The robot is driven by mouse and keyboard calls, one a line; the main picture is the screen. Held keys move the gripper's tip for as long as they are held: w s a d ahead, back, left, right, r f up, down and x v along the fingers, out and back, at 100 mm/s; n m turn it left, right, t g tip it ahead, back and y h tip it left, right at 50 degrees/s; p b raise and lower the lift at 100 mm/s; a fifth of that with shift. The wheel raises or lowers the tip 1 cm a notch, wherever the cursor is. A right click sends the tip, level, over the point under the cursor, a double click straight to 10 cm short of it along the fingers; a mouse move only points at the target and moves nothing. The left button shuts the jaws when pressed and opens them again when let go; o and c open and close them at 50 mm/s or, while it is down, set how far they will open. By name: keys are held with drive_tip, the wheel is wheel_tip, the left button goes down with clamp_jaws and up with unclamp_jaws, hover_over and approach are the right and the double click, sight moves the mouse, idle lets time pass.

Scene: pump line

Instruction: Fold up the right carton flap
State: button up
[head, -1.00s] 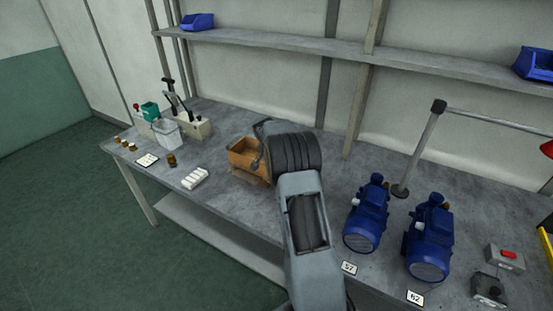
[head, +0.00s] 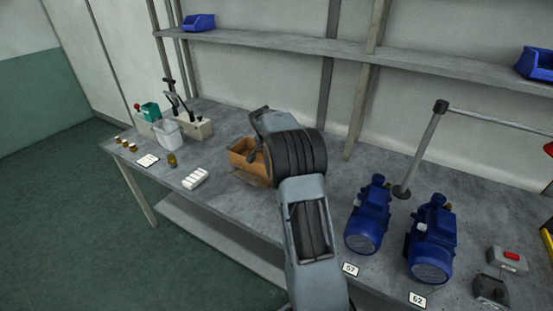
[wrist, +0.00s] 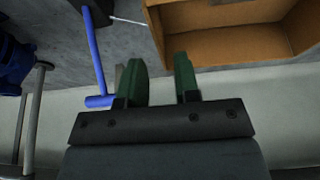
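The open brown carton (head: 240,160) stands on the bench, partly hidden behind my arm in the head view. Its near side has a flap or panel low down towards the bench; the right side is covered by my wrist. In the wrist view the carton (wrist: 232,52) fills the top right, with its inside and a wall edge showing. I cannot tell which flap is the right one.
Two blue pumps (head: 367,215) (head: 430,238) stand to the right of my arm. A white block (head: 195,178) lies left of the carton. A lever device (head: 190,122) stands at the back left. A blue T-shaped thing (wrist: 96,60) is left of my fingers in the wrist view.

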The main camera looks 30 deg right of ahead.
drive_tip(key=v, duration=0.8)
drive_tip(key=shift+r+b, duration=0.3)
idle(0.5)
